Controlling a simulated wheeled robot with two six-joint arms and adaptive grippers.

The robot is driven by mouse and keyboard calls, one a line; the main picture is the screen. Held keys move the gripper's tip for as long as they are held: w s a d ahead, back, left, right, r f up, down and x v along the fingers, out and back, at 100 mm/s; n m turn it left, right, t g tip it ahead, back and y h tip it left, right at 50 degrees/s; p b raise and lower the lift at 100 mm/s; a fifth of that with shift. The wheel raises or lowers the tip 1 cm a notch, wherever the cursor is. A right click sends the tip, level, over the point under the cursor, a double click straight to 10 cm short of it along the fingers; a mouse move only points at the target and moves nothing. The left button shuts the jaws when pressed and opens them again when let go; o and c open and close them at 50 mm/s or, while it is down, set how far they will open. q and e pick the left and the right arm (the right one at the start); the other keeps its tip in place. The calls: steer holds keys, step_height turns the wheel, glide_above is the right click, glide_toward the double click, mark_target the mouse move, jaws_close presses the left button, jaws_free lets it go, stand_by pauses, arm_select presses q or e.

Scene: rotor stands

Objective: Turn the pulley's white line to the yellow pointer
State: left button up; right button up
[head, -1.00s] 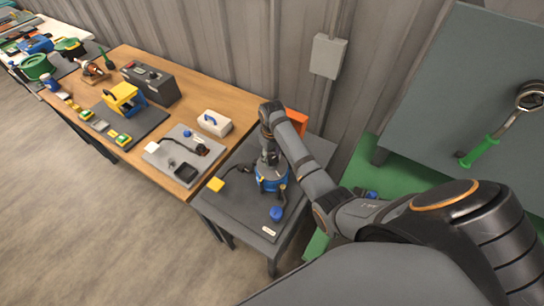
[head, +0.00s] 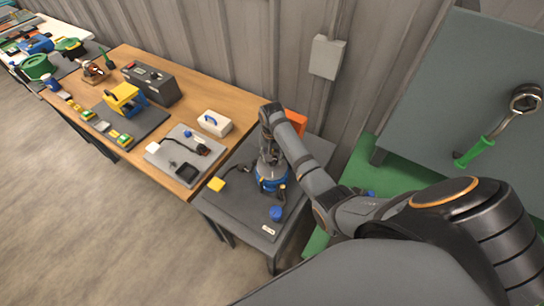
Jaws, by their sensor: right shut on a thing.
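The blue pulley (head: 268,184) stands on the small dark grey table in the middle of the head view. My right gripper (head: 270,172) points down over it from above and is shut on it. The gripper and wrist cover much of the pulley's top. I cannot make out the white line. A small yellow piece shows beside the gripper, but it is too small to tell whether it is the pointer. My left gripper is not in view.
An orange bin (head: 296,122) stands behind. A wooden bench (head: 185,110) with several devices is at left. A green-handled tool (head: 474,153) hangs on the right panel.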

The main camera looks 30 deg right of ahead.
steer(key=shift+m, duration=1.2)
steer(key=m, duration=0.2)
steer(key=shift+m, duration=2.3)
steer(key=o, duration=0.8)
steer(key=shift+o, duration=0.2)
steer(key=shift+r, duration=4)
